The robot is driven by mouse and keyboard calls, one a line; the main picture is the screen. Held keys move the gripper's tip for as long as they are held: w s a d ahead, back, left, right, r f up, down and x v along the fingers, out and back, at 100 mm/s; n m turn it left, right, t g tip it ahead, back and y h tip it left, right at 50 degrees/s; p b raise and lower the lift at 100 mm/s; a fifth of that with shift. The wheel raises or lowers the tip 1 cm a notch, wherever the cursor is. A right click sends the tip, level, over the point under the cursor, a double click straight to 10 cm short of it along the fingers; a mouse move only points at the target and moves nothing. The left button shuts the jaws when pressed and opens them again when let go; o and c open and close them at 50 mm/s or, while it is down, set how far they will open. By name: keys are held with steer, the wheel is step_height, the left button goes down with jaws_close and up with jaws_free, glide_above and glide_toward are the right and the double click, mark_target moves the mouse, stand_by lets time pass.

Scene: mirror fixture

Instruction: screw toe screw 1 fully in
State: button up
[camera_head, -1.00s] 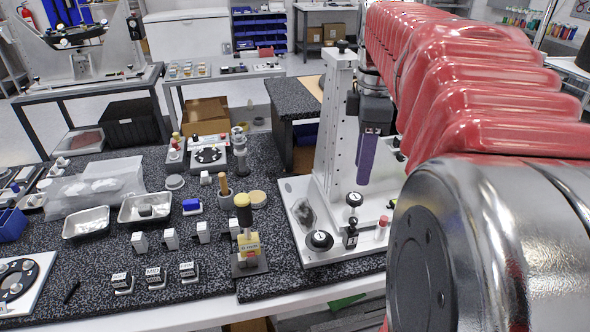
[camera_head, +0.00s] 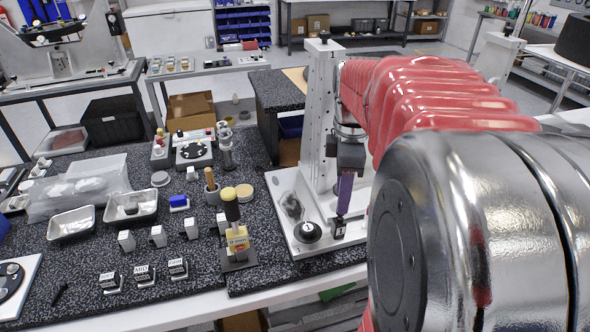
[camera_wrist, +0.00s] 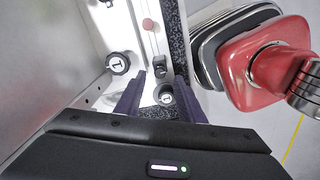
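My gripper (camera_wrist: 160,76) has two purple fingers spread apart with nothing visibly held. In the head view the gripper (camera_head: 342,212) points down, just above a small black block (camera_head: 338,228) at the fixture's front edge. In the wrist view this block (camera_wrist: 159,67) lies in line with the gap between the fingertips; contact cannot be told. A round black knob with a white disc (camera_head: 307,232) stands left of the block; a similar knob (camera_wrist: 165,96) shows between the fingers. Another knob marked 1 (camera_wrist: 117,62) is left of the fingers. Which one is toe screw 1 is unclear.
The white fixture plate (camera_head: 283,185) carries a tall upright column (camera_head: 320,110) close to my arm. A yellow-topped device (camera_head: 236,238) and several small blocks stand on the speckled bench to the left.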

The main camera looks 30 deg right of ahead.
steer(key=shift+f, duration=1.6)
steer(key=shift+c, duration=0.5)
jaws_close()
steer(key=shift+d, duration=0.1)
